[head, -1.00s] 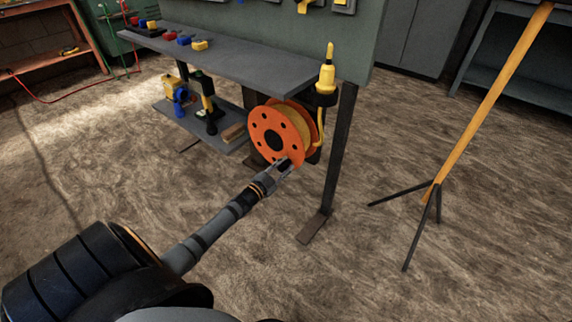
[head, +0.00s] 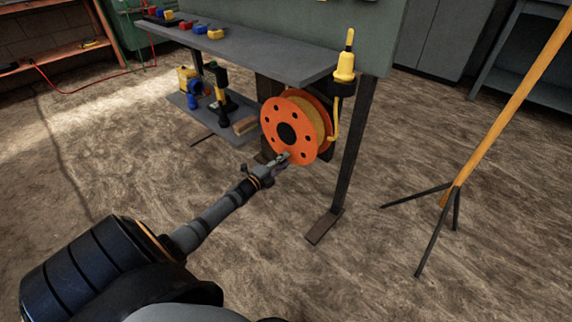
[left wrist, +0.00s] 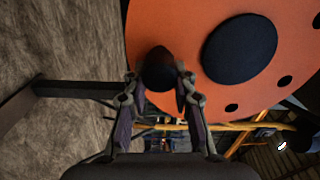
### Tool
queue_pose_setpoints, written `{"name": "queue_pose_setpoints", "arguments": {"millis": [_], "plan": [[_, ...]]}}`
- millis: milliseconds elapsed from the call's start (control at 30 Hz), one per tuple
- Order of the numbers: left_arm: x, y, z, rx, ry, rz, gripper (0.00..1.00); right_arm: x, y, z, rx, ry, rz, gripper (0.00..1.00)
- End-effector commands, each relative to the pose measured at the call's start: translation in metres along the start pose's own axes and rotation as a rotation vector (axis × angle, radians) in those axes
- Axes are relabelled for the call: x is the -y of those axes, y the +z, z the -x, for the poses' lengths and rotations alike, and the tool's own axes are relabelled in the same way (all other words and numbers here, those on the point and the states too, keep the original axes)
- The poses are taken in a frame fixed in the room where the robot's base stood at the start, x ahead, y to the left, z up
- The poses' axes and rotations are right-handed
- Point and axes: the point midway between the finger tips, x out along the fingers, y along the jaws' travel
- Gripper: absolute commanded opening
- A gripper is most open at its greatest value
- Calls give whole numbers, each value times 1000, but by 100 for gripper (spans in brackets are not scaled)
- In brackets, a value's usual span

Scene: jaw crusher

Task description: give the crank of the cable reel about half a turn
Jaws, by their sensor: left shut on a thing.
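The cable reel (head: 297,112) has an orange disc with a black hub and dark holes, and yellow cable wound behind the disc. It hangs under the right end of the grey workbench. My left gripper (head: 283,160) is at the lower edge of the disc. In the left wrist view the reel's disc (left wrist: 190,35) fills the upper right. There the fingers of my left gripper (left wrist: 160,80) are shut on the dark crank knob (left wrist: 158,68), which stands out near the disc's rim. My right gripper is not in view.
The grey workbench (head: 250,52) has a dark leg (head: 352,150) just right of the reel. A lower shelf (head: 222,122) holds tools. A tripod with a yellow pole (head: 500,110) stands at right.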

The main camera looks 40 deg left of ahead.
Motion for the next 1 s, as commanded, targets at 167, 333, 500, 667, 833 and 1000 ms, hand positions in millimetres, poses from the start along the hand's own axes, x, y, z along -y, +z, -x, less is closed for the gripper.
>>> {"name": "queue_pose_setpoints", "arguments": {"millis": [167, 333, 500, 667, 833, 1000], "plan": [[-2, 5, 0, 1, 3, -50, 0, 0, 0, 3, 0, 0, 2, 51], [-2, 7, 0, 1, 3, -68, 0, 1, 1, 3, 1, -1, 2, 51], [-2, 7, 0, 1, 3, -71, 0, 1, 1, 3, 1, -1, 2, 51], [-2, 7, 0, 1, 3, -70, 0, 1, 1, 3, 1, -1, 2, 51], [-2, 7, 0, 1, 2, -69, 44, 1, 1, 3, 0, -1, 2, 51], [-1, 7, 0, 1, 1, -69, 49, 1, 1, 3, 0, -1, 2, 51]]}}
